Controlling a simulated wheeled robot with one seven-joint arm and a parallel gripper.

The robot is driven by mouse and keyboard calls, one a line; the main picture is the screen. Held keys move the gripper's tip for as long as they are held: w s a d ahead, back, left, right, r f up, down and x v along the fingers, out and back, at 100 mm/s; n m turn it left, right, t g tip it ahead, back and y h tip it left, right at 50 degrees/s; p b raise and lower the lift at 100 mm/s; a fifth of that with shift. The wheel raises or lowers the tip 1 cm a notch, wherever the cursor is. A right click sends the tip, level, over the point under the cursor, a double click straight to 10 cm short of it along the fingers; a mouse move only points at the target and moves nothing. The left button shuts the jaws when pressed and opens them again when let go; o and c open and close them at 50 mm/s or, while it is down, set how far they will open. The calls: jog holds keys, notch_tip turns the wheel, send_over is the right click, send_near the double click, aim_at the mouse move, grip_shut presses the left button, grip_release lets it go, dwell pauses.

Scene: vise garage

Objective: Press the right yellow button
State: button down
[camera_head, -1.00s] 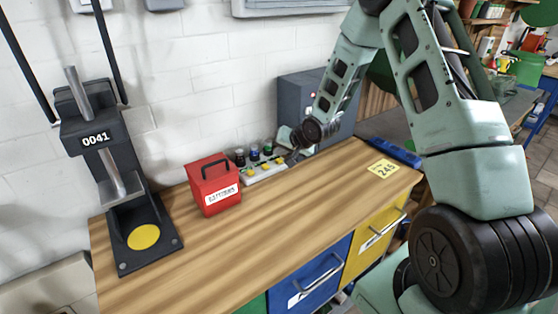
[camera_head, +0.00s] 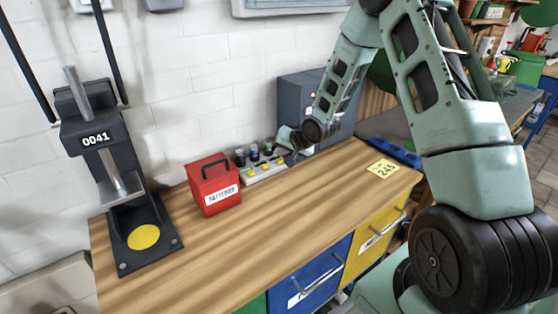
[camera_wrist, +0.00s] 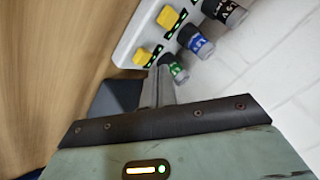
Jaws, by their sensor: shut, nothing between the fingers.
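A white button panel (camera_head: 263,174) lies on the wooden bench near the wall, with yellow buttons along it. The right yellow button (camera_head: 279,160) is at the panel's right end, beside my gripper (camera_head: 293,157). In the wrist view, the panel (camera_wrist: 130,42) shows two yellow buttons. The lower one (camera_wrist: 142,56) is the right button, beside the green-marked knob (camera_wrist: 178,71); the other yellow button (camera_wrist: 168,17) is farther up. My gripper (camera_wrist: 161,72) is shut and empty, its fingertips beside the right button and overlapping the green-marked knob's edge in view. Contact cannot be told.
Blue-marked (camera_wrist: 200,45) and black (camera_wrist: 226,11) knobs stand along the panel. A red batteries box (camera_head: 215,190) stands left of it, and a black press (camera_head: 120,180) farther left. A grey box (camera_head: 298,95) stands behind my gripper. The bench front (camera_head: 290,225) is clear.

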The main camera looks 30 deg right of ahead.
jog(key=shift+f, duration=0.2)
jog(key=shift+f, duration=0.25)
jog(key=shift+f+b, duration=0.45)
jog(key=shift+b, duration=0.1)
dwell(0.8)
jog(key=shift+r, duration=0.1)
jog(key=shift+r+p, duration=0.8)
notch_tip(320, 180, up, 5)
jog(key=p, duration=0.4)
dwell(0.3)
jog(key=shift+a, duration=0.1)
dwell(0.6)
